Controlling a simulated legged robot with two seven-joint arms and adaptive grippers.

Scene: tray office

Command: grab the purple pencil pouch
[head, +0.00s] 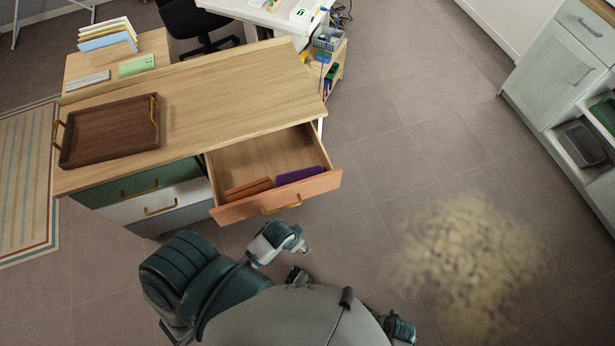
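The purple pencil pouch (298,174) lies flat in the open top drawer (262,158), near its orange-brown front panel. An orange-brown pouch (248,188) lies just left of it in the same drawer. My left gripper (298,275) shows small and dark near my body, below the drawer and apart from both pouches. Its fingers are too small to tell open from shut. My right gripper is not visible; only a bit of my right arm shows at the bottom.
The wooden cabinet top bears a dark brown tray (105,138) with handles at the left. Closed green and white drawers (150,180) are left of the open one. A blurred yellowish patch (475,265) shows at lower right.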

